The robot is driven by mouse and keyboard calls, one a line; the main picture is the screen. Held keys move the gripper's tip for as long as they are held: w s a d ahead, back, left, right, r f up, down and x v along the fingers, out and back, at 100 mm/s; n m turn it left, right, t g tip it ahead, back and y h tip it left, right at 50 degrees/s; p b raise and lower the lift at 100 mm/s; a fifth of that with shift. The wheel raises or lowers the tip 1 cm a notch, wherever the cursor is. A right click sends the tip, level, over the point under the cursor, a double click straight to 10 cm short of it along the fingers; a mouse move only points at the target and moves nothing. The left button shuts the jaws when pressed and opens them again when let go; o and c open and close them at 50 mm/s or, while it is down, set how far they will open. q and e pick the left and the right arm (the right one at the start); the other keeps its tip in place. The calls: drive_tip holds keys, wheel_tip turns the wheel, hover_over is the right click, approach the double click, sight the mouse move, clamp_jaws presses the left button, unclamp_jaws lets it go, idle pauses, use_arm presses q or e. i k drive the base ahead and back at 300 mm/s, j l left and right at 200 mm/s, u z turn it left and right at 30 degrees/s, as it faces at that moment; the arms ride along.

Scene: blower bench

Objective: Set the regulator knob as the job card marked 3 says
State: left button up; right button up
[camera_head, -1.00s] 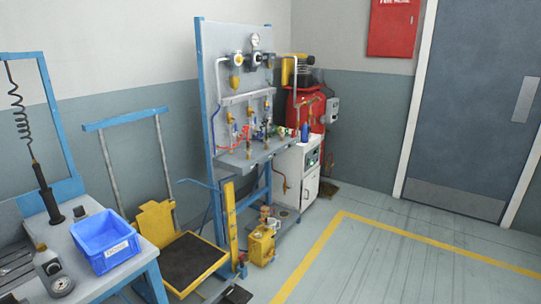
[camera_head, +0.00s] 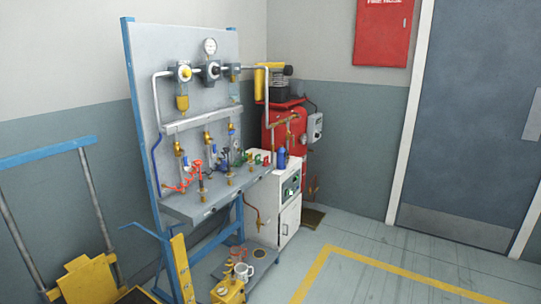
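The grey panel of the blower bench (camera_head: 150,60) stands against the wall in a blue frame. A round white gauge (camera_head: 210,46) sits at its top. A dark round fitting (camera_head: 213,70) just below the gauge may be the regulator with its knob; its setting is too small to read. To its left on the same pipe is a unit with a yellow round front (camera_head: 185,73) and an amber bowl (camera_head: 182,103) below. I cannot make out a job card marked 3. Neither of my grippers is in view.
A bench shelf (camera_head: 190,208) carries several hoses and fittings. A white cabinet (camera_head: 290,222) and a red tank (camera_head: 277,128) stand to its right. A yellow cart (camera_head: 90,278) is at lower left. Floor (camera_head: 365,255) at the right, with yellow lines, is clear.

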sight(215, 70)
drive_tip(key=i+l+z, duration=0.1)
drive_tip(key=i, duration=0.6)
drive_tip(key=i+l+z, duration=0.15)
drive_tip(key=i, duration=0.55)
